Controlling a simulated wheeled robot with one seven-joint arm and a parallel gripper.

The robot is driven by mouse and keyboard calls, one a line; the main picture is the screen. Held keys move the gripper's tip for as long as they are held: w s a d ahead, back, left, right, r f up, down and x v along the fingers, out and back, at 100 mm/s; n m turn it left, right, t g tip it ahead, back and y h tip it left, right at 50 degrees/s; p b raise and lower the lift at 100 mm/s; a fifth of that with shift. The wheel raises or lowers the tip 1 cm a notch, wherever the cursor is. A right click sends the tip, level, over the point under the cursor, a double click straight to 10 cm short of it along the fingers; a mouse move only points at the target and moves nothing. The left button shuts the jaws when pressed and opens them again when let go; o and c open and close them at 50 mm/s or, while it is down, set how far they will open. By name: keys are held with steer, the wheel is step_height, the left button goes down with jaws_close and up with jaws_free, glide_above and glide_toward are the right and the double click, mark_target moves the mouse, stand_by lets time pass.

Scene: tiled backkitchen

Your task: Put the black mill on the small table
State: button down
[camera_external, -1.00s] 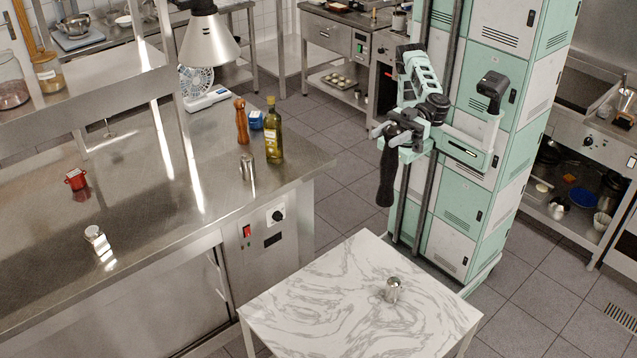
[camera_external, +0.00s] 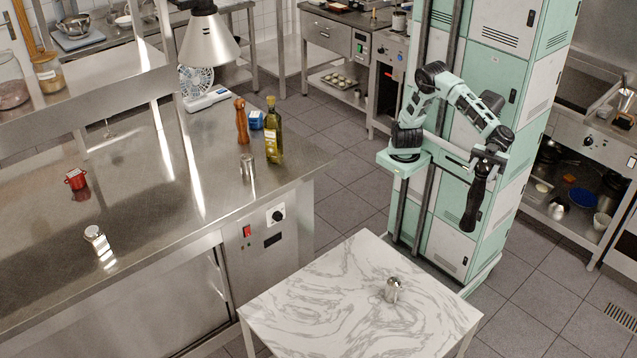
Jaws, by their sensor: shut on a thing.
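The black mill (camera_external: 474,202) hangs below my gripper (camera_external: 487,162), which is shut on its upper end. The mill is held nearly upright, slightly tilted, in front of the green and white column at the right. The small table (camera_external: 330,290) has a white marble-patterned top and stands at the bottom middle. The mill is in the air, beyond the table's back right side and apart from it. The fingertips are small and dark here, so the exact contact is hard to see.
A metal shaker (camera_external: 393,290) stands on the small table's right half. The table's left and middle are clear. The steel counter (camera_external: 130,210) at the left bears a brown wooden mill (camera_external: 241,121), an oil bottle (camera_external: 273,130), another shaker (camera_external: 248,165) and a red pot (camera_external: 76,179).

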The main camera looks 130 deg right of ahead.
step_height(320, 180, down, 41)
stand_by(0.3)
steer(key=shift+f+b, duration=0.1)
steer(key=shift+b, duration=0.2)
steer(key=shift+f, duration=0.15)
steer(key=c, duration=0.9)
jaws_free()
steer(key=shift+o, duration=0.7)
